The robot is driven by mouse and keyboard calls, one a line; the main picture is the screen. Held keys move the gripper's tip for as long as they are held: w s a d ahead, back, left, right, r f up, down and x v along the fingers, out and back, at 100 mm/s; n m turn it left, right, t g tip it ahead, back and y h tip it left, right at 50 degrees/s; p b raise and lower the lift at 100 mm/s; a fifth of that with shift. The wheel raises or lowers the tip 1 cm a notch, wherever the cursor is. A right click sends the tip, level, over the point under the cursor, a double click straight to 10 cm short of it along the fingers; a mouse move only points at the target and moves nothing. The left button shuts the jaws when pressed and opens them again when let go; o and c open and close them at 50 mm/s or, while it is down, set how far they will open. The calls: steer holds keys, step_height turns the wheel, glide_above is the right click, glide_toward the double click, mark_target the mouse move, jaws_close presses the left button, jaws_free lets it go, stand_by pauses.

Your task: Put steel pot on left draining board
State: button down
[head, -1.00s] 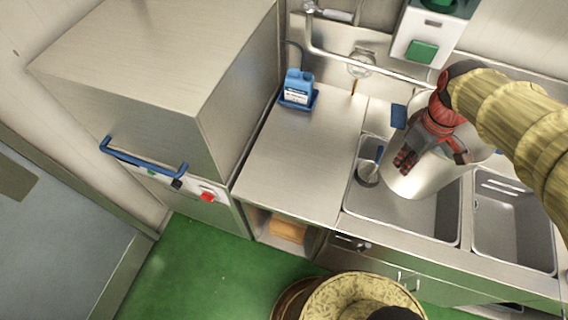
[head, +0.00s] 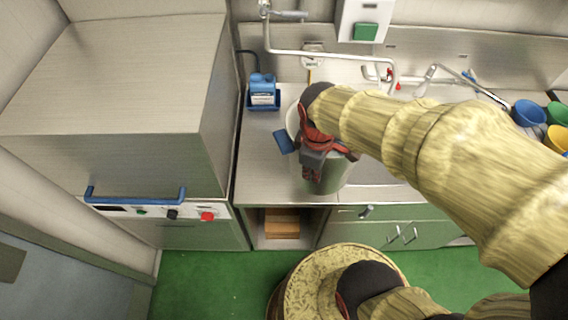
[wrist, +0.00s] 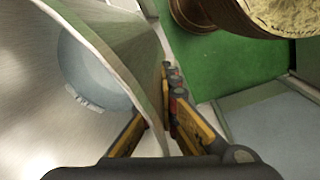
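The steel pot (head: 332,182) is a tall, open grey vessel, seen in the middle of the head view. My gripper (head: 314,172) is shut on its wall near the rim, with one finger inside and one outside. In the wrist view the pot's wall (wrist: 140,62) passes between the two fingers (wrist: 165,112), and the pot's bottom shows inside. The left draining board (head: 262,165) is the flat steel top left of the sinks. The pot covers its right part in the head view. I cannot tell whether the pot's base touches it.
A blue bottle in a blue holder (head: 262,92) stands at the board's back left. A blue pad (head: 284,142) shows just left of the pot. A steel machine with a blue handle (head: 135,197) is at left. Coloured cups (head: 530,115) stand at far right. My arm hides much of the sinks.

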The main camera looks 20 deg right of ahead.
steer(key=w+a+f+b, duration=0.1)
steer(key=w+a+f, duration=0.6)
steer(key=w+f, duration=0.5)
steer(key=shift+a+f+b, duration=0.15)
steer(key=shift+f+b, duration=0.05)
steer(key=shift+b, duration=0.15)
steer(key=shift+w+f, duration=0.1)
steer(key=shift+f, duration=0.05)
stand_by(0.4)
steer(key=c, duration=2.5)
jaws_free()
steer(key=shift+s+f, duration=0.2)
steer(key=shift+s, duration=0.05)
steer(key=o, duration=0.4)
steer(key=shift+c, duration=0.2)
steer(key=shift+o, duration=0.5)
